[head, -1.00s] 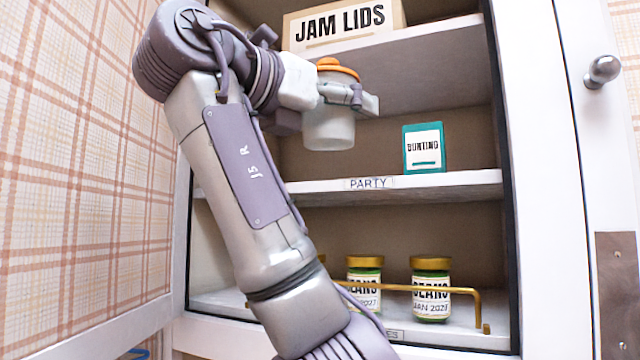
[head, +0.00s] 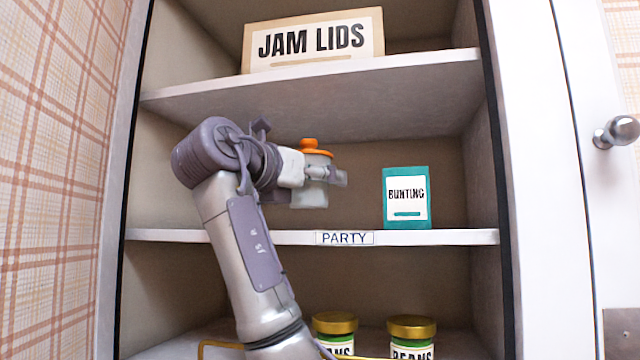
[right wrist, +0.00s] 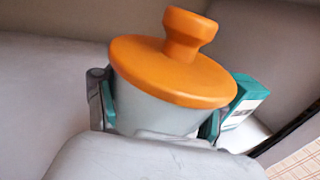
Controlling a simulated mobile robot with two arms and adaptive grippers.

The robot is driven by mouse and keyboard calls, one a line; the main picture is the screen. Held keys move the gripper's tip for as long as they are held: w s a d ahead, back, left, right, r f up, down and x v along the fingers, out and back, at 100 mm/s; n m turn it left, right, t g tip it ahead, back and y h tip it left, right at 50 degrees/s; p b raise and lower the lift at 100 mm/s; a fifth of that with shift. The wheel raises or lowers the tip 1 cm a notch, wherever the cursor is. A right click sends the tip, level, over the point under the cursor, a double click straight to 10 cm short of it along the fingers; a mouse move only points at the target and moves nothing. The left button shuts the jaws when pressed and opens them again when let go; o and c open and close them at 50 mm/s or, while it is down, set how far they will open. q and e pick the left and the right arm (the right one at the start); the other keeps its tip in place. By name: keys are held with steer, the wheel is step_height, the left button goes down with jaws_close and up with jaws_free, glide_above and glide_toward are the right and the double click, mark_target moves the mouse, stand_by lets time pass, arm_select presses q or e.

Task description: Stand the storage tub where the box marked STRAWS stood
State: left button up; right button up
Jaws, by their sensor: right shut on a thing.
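The storage tub (head: 309,195) is a translucent pale tub with an orange knobbed lid (head: 313,150). My right gripper (head: 322,174) is shut on it and holds it upright above the middle shelf, left of the teal BUNTING box. In the right wrist view the tub (right wrist: 150,108) sits between the gripper's two fingers (right wrist: 155,112), under its orange lid (right wrist: 175,70). No box marked STRAWS is in view. My left gripper is not in view.
The teal BUNTING box (head: 407,198) stands on the shelf labelled PARTY (head: 450,237). A JAM LIDS box (head: 314,40) is on the shelf above. Two BEANS jars (head: 411,328) stand below. The PARTY shelf left of the BUNTING box looks clear.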

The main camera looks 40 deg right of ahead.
mark_target(322, 202)
steer(key=shift+w+d+r+p, duration=0.15)
steer(key=shift+w+d+p, duration=0.25)
steer(key=shift+d, duration=0.4)
steer(key=shift+s+f, duration=0.1)
steer(key=shift+f, duration=0.4)
steer(key=shift+f+p, duration=0.6)
steer(key=shift+f, duration=0.35)
steer(key=shift+w+f, duration=0.2)
steer(key=shift+f, duration=0.2)
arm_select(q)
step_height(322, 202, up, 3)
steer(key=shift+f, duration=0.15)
arm_select(e)
steer(key=shift+s, duration=0.1)
steer(key=shift+s, duration=0.1)
steer(key=o, duration=0.7)
steer(key=shift+f, duration=0.1)
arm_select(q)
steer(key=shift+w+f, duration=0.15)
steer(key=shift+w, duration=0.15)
arm_select(e)
steer(key=o, duration=0.4)
